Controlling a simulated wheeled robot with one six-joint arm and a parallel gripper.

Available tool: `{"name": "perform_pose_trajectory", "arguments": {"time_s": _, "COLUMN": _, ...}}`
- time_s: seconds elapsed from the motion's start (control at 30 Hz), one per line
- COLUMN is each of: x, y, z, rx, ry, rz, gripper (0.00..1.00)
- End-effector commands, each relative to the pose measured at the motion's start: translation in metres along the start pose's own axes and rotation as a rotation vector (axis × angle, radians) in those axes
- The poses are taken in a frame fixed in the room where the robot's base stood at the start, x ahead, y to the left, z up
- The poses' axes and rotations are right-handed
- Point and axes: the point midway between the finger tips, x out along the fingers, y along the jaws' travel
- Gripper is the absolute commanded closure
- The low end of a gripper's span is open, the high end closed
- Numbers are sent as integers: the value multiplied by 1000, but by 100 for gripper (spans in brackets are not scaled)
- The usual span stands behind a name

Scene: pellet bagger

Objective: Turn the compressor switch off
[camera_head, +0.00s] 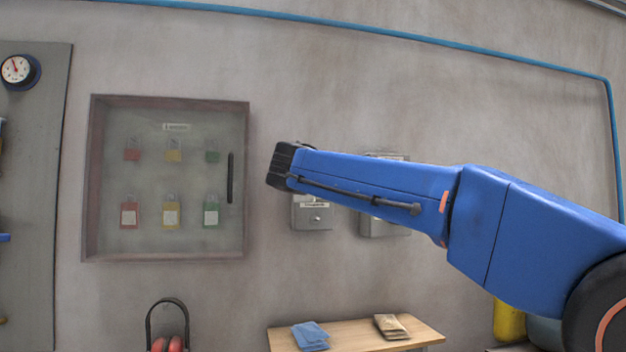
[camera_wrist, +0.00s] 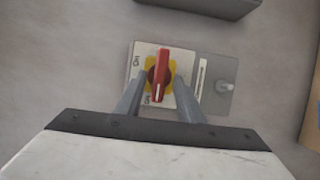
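The compressor switch shows in the wrist view as a red rotary handle (camera_wrist: 159,72) on a yellow disc, on a pale plate at one end of a grey box (camera_wrist: 216,98). The handle lies up-down in that view, with a white mark towards its lower end. Small labels on the plate are too blurred to read surely. My gripper (camera_wrist: 158,102) is open, one finger on each side of the handle's lower part, with gaps visible; I see no contact. In the head view my arm hides the handle; only the box's lower part (camera_head: 312,219) shows.
A second grey box (camera_head: 381,226) is beside the switch box; a dark box edge (camera_wrist: 205,5) shows in the wrist view. A cabinet of padlocks (camera_head: 242,112) hangs left. Below is a wooden table (camera_head: 360,335) with a blue cloth (camera_head: 311,336) and a beige packet (camera_head: 390,327).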

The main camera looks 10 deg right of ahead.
Motion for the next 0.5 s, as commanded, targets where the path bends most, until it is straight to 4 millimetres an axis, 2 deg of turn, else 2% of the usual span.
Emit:
{"name": "perform_pose_trajectory", "arguments": {"time_s": 0.27, "x": -6, "y": 1, "z": 0, "rx": 1, "ry": 1, "rz": 1, "gripper": 66}}
{"name": "perform_pose_trajectory", "arguments": {"time_s": 0.5, "x": -41, "y": 1, "z": -1, "rx": 1, "ry": 5, "rz": 2, "gripper": 66}}
